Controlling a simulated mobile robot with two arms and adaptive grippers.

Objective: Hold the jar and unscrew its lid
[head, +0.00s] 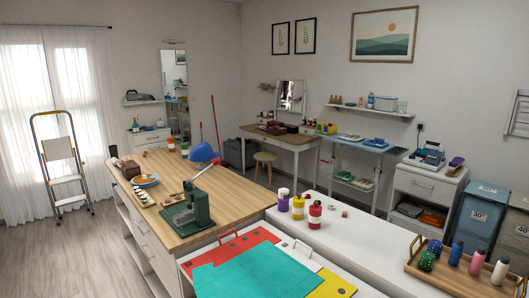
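Several small containers stand on the white counter (345,240) right of centre, and I cannot tell which one is the jar. A purple container with a light top (283,203) is at the left of the group. A white and yellow container (298,208) stands beside it. A red container (315,218) with a light band is nearest. All look upright with tops on, though details are small. Neither of my grippers is in view.
A wooden tray (420,269) with green, blue, pink and white items stands at the counter's right end. A teal sheet (250,274) covers part of the near surface. A dark green press (190,211) stands on the wooden worktop (238,193). A stepladder (62,165) is at left.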

